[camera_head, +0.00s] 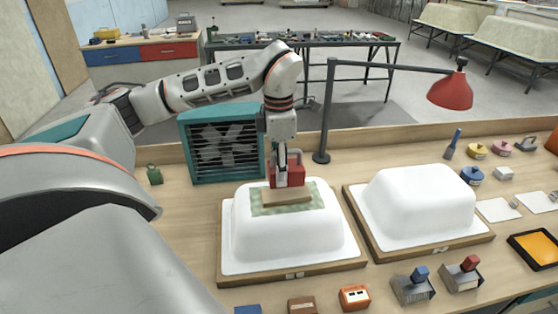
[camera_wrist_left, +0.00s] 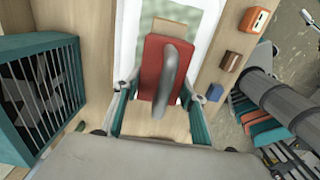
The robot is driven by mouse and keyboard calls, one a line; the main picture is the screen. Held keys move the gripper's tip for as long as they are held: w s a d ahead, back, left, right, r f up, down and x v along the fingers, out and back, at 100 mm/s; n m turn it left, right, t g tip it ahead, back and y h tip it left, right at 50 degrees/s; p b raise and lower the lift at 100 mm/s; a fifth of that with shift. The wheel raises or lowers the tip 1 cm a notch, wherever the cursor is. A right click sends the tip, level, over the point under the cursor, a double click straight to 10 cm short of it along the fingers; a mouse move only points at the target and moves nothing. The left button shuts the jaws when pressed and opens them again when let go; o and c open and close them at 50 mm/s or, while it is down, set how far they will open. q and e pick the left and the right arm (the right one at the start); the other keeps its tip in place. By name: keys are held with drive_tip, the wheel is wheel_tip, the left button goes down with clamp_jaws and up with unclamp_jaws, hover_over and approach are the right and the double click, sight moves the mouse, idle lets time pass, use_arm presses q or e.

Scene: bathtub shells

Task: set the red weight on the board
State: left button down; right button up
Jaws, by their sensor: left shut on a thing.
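My left gripper (camera_head: 284,166) is shut on the red weight (camera_head: 291,174) and points down over the left white shell (camera_head: 285,240). The weight is a red block; its grey handle (camera_wrist_left: 172,75) shows in the left wrist view, between the teal fingers. The wooden board (camera_head: 287,196) lies on a green patch (camera_head: 262,207) on top of that shell. The weight is upright right over the board; I cannot tell whether they touch. The weight hides part of the board. My right gripper is not in view.
A second white shell (camera_head: 420,203) stands to the right with bare top. A teal fan box (camera_head: 222,143) is close behind on the left, and a red lamp (camera_head: 451,91) on a dark post (camera_head: 325,115) behind. Small blocks, including an orange box (camera_head: 354,297), line the front edge.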

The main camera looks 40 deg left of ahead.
use_arm(q)
drive_tip(key=shift+f, duration=1.7)
drive_tip(key=c, duration=1.2)
unclamp_jaws()
drive_tip(key=shift+f, duration=0.15)
drive_tip(key=shift+s, duration=0.1)
wheel_tip(320, 180, up, 12)
drive_tip(key=shift+r, duration=0.1)
